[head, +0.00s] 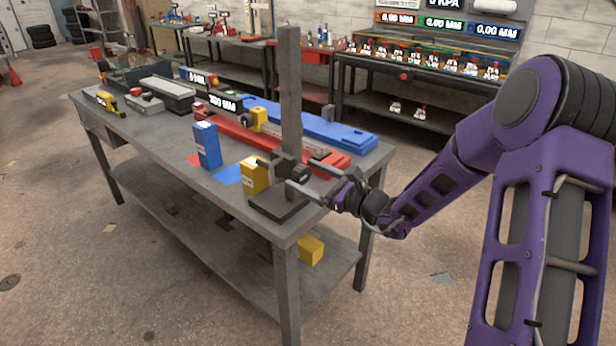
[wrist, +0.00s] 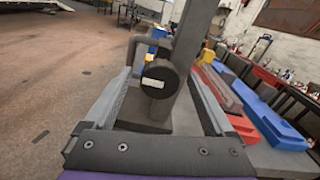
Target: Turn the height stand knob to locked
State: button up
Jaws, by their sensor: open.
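The height stand is a dark grey upright post (head: 290,95) on a flat base (head: 272,207) at the near corner of the bench. Its round black knob (wrist: 160,75) faces my gripper in the wrist view and carries a small white mark. The knob's locked or unlocked setting cannot be read. My gripper (head: 300,174) is open at the stand, with one finger on each side of the knob. In the wrist view my gripper (wrist: 162,78) shows clear gaps between both fingers and the knob. In the head view the fingers partly cover the knob.
A yellow block (head: 254,175) stands close beside the stand's base, and a blue block (head: 207,145) is farther left. A long red rail (head: 245,140) and a blue rail (head: 325,125) lie behind. Open floor lies in front of the bench.

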jog(key=c, duration=1.4)
jog(key=shift+r+m+p, duration=0.1)
jog(key=shift+m+p, duration=0.2)
jog(key=shift+p, duration=0.15)
jog(key=m+p, duration=0.2)
jog(key=p, duration=0.1)
jog(key=shift+r+m, duration=0.15)
jog(key=shift+m, duration=0.25)
jog(key=m+p, duration=0.1)
jog(key=m, duration=0.1)
jog(key=m+p, duration=0.2)
jog(key=shift+w+d+f, duration=0.1)
jog(key=shift+d+f, duration=0.05)
jog(key=shift+f, duration=0.05)
jog(key=m, duration=0.5)
jog(key=shift+f+m, duration=0.15)
jog(key=shift+m, duration=0.25)
jog(key=shift+w+m, duration=0.1)
jog(key=shift+m, duration=2.2)
